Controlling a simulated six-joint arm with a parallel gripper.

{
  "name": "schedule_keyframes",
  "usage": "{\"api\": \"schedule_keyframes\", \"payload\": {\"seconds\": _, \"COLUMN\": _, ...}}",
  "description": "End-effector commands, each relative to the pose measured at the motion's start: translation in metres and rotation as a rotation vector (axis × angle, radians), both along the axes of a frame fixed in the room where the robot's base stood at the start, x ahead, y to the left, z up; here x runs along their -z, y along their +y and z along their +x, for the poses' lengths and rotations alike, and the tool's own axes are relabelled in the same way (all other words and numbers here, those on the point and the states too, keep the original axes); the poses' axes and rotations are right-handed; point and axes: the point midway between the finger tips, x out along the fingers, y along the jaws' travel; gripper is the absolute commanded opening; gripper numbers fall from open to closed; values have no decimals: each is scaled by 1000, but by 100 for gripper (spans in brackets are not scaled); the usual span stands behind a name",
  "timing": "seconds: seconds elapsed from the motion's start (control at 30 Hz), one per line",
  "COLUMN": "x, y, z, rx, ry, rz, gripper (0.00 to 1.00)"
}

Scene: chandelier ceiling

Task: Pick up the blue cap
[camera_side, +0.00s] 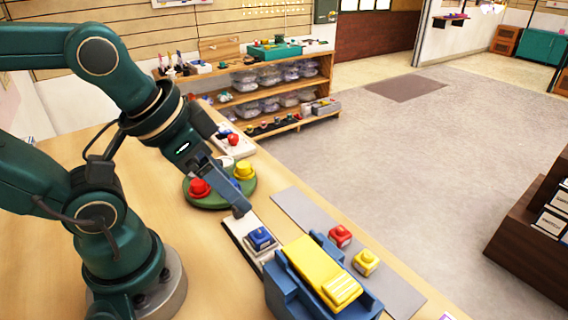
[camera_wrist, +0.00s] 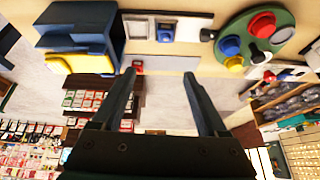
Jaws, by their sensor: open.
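A round green stand (camera_side: 212,201) holds a red cap (camera_side: 199,187), a yellow cap (camera_side: 244,171) and a small blue cap (camera_side: 235,184), partly hidden behind my gripper. In the wrist view the blue cap (camera_wrist: 231,46) shows on the green stand (camera_wrist: 285,36), right of my fingers. A square blue block-like piece (camera_side: 260,238) sits on a white tray (camera_side: 236,229); it also shows in the wrist view (camera_wrist: 165,32). My gripper (camera_side: 240,209) points down near the tray's far end, between the stand and the blue piece. Its fingers (camera_wrist: 159,76) are apart with nothing between them.
A blue holder (camera_side: 283,290) with a yellow top (camera_side: 322,272) stands in front. A red block (camera_side: 340,235) and a yellow block (camera_side: 366,262) rest on a grey mat (camera_side: 300,212) along the table's right edge. A white tray with a red piece (camera_side: 233,140) lies behind the stand.

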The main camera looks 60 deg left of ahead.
Motion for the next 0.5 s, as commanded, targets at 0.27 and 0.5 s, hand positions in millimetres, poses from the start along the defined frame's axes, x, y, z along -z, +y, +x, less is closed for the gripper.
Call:
{"api": "schedule_keyframes", "payload": {"seconds": 0.27, "x": -14, "y": 10, "z": 22, "rx": 277, "ry": 30, "rz": 172, "gripper": 76}}
{"api": "schedule_keyframes", "payload": {"seconds": 0.5, "x": -8, "y": 49, "z": 56, "rx": 445, "ry": 180, "rz": 272, "gripper": 76}}
